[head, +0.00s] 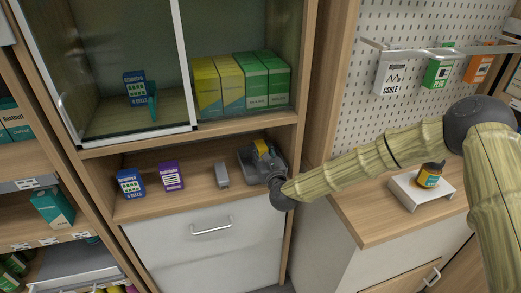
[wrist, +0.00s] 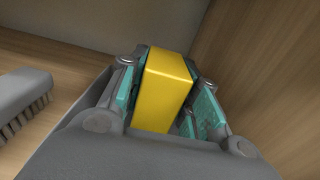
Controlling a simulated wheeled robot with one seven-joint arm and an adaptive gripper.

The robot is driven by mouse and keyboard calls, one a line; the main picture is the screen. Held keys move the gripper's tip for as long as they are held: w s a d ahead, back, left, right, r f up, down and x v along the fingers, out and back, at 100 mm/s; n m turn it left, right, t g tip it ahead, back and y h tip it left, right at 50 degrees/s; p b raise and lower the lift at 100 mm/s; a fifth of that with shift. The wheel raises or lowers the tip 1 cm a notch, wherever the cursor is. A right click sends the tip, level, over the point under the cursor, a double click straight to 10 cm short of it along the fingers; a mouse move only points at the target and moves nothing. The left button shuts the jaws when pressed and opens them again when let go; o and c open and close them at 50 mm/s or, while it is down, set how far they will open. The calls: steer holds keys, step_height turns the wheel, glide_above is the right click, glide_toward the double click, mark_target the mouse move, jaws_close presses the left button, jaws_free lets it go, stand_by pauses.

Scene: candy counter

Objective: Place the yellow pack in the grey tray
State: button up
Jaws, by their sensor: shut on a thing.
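The yellow pack (wrist: 166,88) is between the teal-padded fingers of my gripper (wrist: 168,98) in the wrist view, and the fingers are shut on it. In the head view the yellow pack (head: 261,147) shows as a small patch above my gripper (head: 264,158), at the right end of the open shelf. The pack's lower part is hidden by the gripper. I cannot make out a grey tray for certain; dark grey shapes around the gripper in the head view blend with it. I cannot tell whether the pack touches the shelf.
A grey brush (head: 222,174) lies left of my gripper; it also shows in the wrist view (wrist: 24,101). A purple pack (head: 171,177) and a blue pack (head: 130,183) stand further left. The shelf's right side wall is close. A drawer (head: 208,245) is below, a glass-fronted compartment above.

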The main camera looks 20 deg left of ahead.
steer(key=shift+f, duration=0.25)
steer(key=o, duration=1.1)
steer(key=shift+r, duration=0.1)
steer(key=shift+o, duration=0.2)
steer(key=shift+r, duration=0.2)
steer(key=b+v, duration=0.2)
steer(key=v, duration=1)
steer(key=shift+b, duration=0.4)
steer(key=shift+d+f, duration=0.1)
steer(key=shift+f, duration=0.05)
